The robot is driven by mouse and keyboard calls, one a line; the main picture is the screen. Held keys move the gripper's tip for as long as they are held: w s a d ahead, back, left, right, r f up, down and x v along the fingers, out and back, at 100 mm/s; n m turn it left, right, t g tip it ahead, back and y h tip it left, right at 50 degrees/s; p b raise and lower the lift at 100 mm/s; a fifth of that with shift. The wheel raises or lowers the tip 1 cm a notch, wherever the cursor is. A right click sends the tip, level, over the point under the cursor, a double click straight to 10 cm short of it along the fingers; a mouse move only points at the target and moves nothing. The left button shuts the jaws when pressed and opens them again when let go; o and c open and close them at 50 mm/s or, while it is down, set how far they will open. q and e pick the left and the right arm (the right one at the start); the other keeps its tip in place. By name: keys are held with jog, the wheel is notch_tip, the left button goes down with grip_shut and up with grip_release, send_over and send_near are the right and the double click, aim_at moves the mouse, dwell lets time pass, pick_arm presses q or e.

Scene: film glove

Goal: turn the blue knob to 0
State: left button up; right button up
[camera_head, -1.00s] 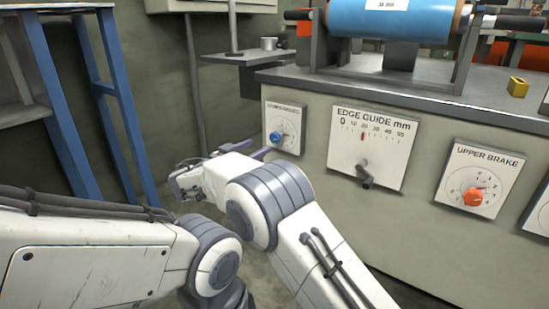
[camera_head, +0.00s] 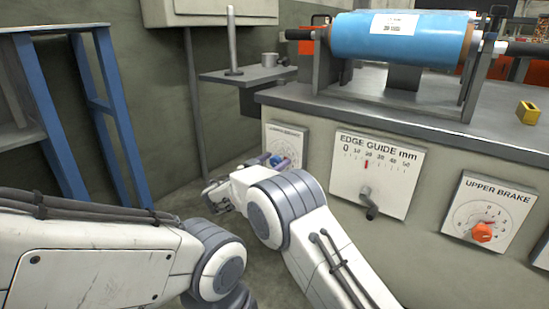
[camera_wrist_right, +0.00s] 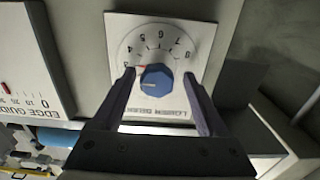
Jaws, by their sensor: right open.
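The blue knob (camera_wrist_right: 157,80) sits on the white lower brake plate (camera_wrist_right: 205,40), which appears upside down in the right wrist view. A ring of numbers surrounds it, and a short red mark shows at its upper left. My right gripper (camera_wrist_right: 159,76) is open, with one dark finger on each side of the knob. Gaps seem to show between fingers and knob; contact cannot be told. In the head view, the plate (camera_head: 290,135) is partly covered by my right arm, and the knob (camera_head: 276,160) is small beside the fingers. My left gripper is out of view.
The edge guide plate (camera_head: 380,180) with its dark crank and the upper brake plate (camera_head: 490,205) with an orange knob are to the right. A blue roll (camera_head: 400,40) lies above on the machine top. A blue frame (camera_head: 115,115) stands at left.

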jog(key=shift+d, duration=0.15)
jog(key=shift+d, duration=0.1)
jog(key=shift+c, duration=0.6)
grip_shut()
